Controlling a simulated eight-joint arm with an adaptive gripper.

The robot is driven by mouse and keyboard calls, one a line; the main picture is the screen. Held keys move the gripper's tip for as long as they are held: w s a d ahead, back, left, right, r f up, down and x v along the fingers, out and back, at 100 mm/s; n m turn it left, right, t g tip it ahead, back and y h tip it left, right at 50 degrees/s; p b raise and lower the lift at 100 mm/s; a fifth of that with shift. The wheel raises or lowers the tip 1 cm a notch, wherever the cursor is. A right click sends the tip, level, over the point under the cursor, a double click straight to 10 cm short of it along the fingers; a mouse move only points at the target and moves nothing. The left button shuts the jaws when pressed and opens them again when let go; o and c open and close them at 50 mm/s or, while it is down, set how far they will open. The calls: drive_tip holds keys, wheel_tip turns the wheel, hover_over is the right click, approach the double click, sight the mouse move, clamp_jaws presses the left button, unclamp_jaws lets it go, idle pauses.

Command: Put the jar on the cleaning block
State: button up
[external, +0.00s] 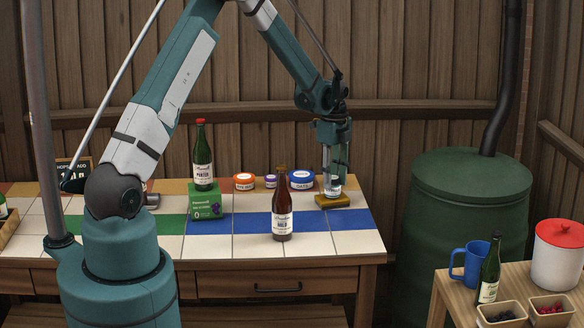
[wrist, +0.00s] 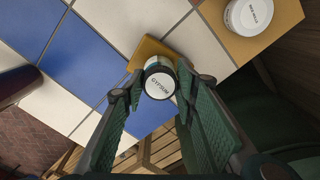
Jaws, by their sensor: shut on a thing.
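A small jar with a white lid (wrist: 159,84) is between the fingers of my gripper (wrist: 163,92); its label also shows in the external view (external: 334,187). My gripper (external: 335,180) points down at the right part of the tiled table and is shut on the jar. The yellow-brown cleaning block (external: 338,201) lies directly below the jar; part of it shows behind the jar in the wrist view (wrist: 150,48). The jar looks upright, at or just above the block's top. I cannot tell whether they touch. The fingers hide part of the jar.
A brown bottle (external: 282,215) stands left of the block. A green bottle (external: 203,165) stands on a green box (external: 206,202).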

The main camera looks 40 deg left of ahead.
sight(331, 177)
drive_tip(key=shift+f, duration=0.15)
drive_tip(key=o, duration=0.9)
drive_tip(key=shift+o, duration=0.2)
wheel_tip(331, 177, up, 12)
drive_tip(key=shift+r+p, duration=0.2)
drive_tip(key=shift+p, duration=0.2)
idle(0.3)
